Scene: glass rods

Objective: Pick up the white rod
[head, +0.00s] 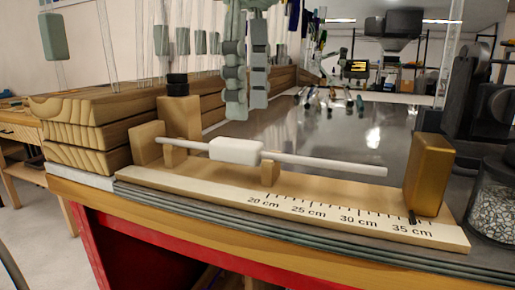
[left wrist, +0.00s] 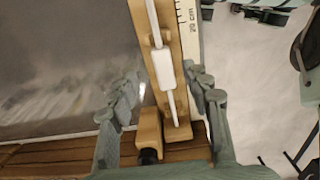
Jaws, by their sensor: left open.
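The white rod (head: 325,163) lies nearly level on wooden supports above a wooden ruler board (head: 300,208). A thicker white block (head: 236,151) sits around its middle. My left gripper (head: 247,106) points down, open and empty, above and slightly behind the block in the head view. In the left wrist view, the fingers of my left gripper (left wrist: 163,78) stand apart on either side of the white rod (left wrist: 152,20) and its block (left wrist: 163,68), with no contact visible. My right gripper is not in view.
A gold block (head: 428,175) stands at the board's right end. Stacked wooden beams (head: 85,130) and a wooden post with a black cap (head: 178,85) are at left. A jar of pebbles (head: 493,200) stands at far right. The grey tabletop (head: 350,125) behind the rod is mostly clear.

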